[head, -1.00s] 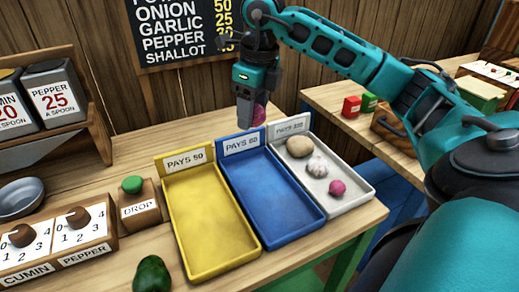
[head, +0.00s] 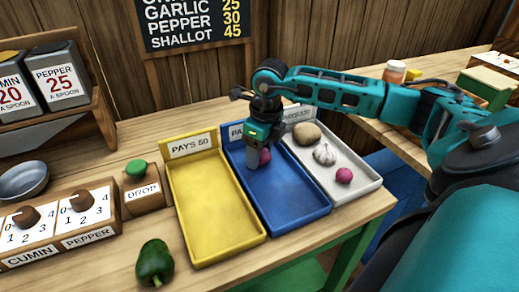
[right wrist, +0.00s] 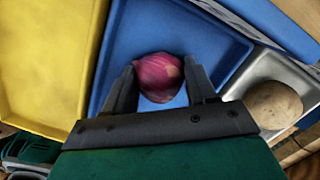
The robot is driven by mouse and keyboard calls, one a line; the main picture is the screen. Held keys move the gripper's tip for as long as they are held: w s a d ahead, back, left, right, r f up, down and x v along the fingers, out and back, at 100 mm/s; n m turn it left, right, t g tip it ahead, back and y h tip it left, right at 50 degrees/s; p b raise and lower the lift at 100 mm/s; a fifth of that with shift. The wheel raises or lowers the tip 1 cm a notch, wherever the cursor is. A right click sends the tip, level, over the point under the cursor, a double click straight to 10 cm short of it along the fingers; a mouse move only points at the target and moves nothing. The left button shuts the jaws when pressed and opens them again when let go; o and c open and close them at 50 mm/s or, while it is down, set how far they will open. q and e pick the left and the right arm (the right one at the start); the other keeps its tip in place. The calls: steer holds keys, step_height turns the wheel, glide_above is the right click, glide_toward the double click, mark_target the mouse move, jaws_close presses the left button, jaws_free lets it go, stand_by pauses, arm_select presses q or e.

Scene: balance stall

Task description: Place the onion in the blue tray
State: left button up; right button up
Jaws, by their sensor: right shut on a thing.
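A red-purple onion (right wrist: 158,77) is between the two fingers of my right gripper (right wrist: 160,88) in the right wrist view, with the blue tray behind it. In the head view the right gripper (head: 259,160) is over the upper part of the blue tray (head: 290,205), and the onion (head: 265,157) shows partly behind a finger. The gripper is shut on the onion. Whether the onion touches the tray floor is hard to tell. The rest of the blue tray is empty. My left gripper is not in view.
An empty yellow tray (head: 213,215) stands left of the blue one. A white tray (head: 362,183) on the right holds a potato (head: 307,133), a garlic bulb (head: 325,154) and a small pink shallot (head: 343,175). A green pepper (head: 154,262) lies in front.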

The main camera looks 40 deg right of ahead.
mark_target(264, 149)
steer(key=shift+f, duration=0.15)
steer(key=o, duration=1.1)
steer(key=r, duration=0.4)
steer(key=s+r, duration=0.1)
steer(key=r, duration=0.3)
steer(key=r+p, duration=0.1)
steer(key=r, duration=0.3)
steer(key=shift+s+d+r, duration=0.2)
steer(key=shift+d, duration=0.05)
